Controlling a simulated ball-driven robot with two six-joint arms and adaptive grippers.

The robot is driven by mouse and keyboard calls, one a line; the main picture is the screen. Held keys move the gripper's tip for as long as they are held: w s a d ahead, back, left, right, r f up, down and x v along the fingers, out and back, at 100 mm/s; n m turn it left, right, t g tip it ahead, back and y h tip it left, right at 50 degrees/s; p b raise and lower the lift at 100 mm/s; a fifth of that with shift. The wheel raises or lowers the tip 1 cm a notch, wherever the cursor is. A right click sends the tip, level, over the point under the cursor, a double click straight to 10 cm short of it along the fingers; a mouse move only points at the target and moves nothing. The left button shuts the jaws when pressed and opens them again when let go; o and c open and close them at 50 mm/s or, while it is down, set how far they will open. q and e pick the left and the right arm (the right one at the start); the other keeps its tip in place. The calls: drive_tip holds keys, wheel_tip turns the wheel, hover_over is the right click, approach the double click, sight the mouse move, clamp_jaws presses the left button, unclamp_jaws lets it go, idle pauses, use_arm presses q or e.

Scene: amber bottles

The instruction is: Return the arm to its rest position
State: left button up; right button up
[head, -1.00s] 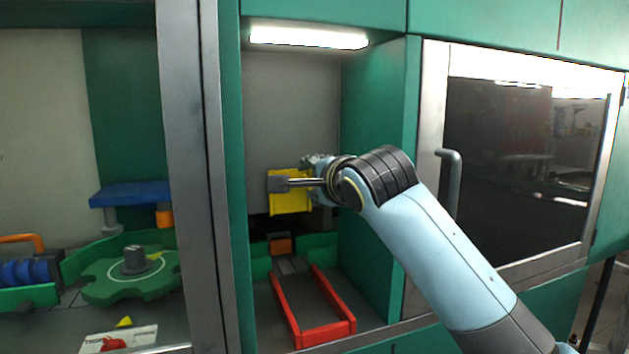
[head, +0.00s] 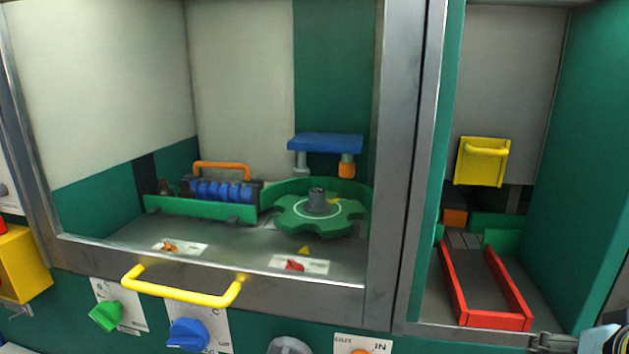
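My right gripper (head: 553,343) shows only partly at the bottom right edge, low in front of the right bay. A piece of my light blue arm shows beside it, cut off by the frame. I cannot tell whether its fingers are open or shut. It is well apart from the yellow handle plate (head: 482,162) on the grey hatch in that bay. My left gripper is not in view.
A red rail frame (head: 498,320) lies on the right bay's floor. The left bay holds a green star wheel (head: 292,217) and a blue roller unit (head: 220,191). A yellow bar handle (head: 185,293) and knobs (head: 188,336) project in front.

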drive_tip(key=s+a+f+n+g+y, duration=0.1)
drive_tip(key=s+f+n+g, duration=0.15)
drive_tip(key=s, duration=0.35)
drive_tip(key=s+a+f+n+g, duration=0.1)
drive_tip(key=s+n, duration=0.3)
drive_tip(key=s, duration=0.3)
wheel_tip(320, 180, down, 38)
drive_tip(key=s+d+g+b, duration=0.2)
drive_tip(key=b, duration=0.8)
drive_tip(key=s+d+f+b, duration=0.1)
drive_tip(key=s+f+b, duration=0.6)
drive_tip(key=s+f, duration=1.1)
wheel_tip(320, 180, down, 5)
drive_tip(key=shift+s+d+r+g+b, duration=0.2)
drive_tip(key=shift+g+b, duration=0.1)
drive_tip(key=shift+g, duration=0.15)
